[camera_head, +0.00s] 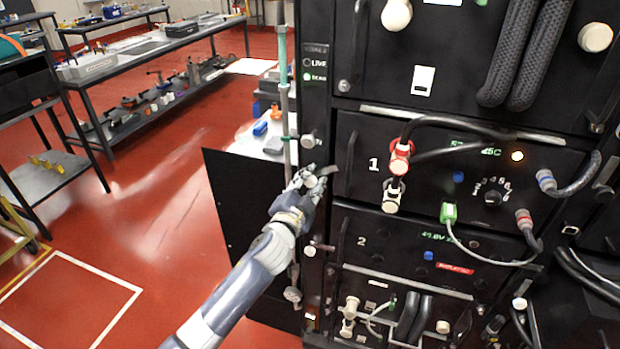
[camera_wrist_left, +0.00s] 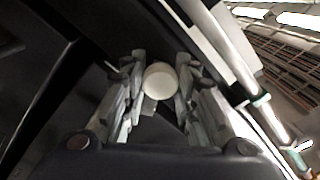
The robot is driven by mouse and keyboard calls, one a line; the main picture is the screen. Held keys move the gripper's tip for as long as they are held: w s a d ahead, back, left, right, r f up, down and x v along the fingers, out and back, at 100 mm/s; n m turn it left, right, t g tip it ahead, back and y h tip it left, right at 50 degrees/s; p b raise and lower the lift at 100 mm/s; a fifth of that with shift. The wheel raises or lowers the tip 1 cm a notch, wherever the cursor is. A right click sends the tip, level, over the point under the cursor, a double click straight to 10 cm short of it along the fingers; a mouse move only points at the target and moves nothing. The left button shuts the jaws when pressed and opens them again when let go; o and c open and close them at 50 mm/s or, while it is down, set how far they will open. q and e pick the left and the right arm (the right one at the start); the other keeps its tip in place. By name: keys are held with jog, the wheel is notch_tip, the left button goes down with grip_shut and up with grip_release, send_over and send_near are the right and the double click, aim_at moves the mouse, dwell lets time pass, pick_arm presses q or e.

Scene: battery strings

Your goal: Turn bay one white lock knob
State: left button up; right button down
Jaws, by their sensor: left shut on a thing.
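The white lock knob of bay one is a pale round cap (camera_wrist_left: 160,81) between my left fingers in the left wrist view. My left gripper (camera_head: 313,178) is at the left edge of the bay one module (camera_head: 430,150), marked "1", on the black rack. It is shut on the knob, with one finger on each side, and the fingers mostly cover the knob in the head view. It also shows in the left wrist view (camera_wrist_left: 160,90). My right gripper is not in view.
Bay two (camera_head: 400,240) is below bay one. A red cable connector (camera_head: 400,158) and a green plug (camera_head: 449,213) stick out from bay one. A black panel (camera_head: 235,220) stands left of the rack. Benches (camera_head: 130,50) stand at the back left, with open red floor before them.

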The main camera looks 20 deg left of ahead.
pick_arm(q)
jog(key=m+p, duration=0.1)
jog(key=m, duration=0.5)
jog(key=shift+d+r, duration=0.1)
jog(key=shift+c, duration=0.2)
dwell(0.4)
jog(key=o, duration=1.1)
jog(key=s, duration=1.2)
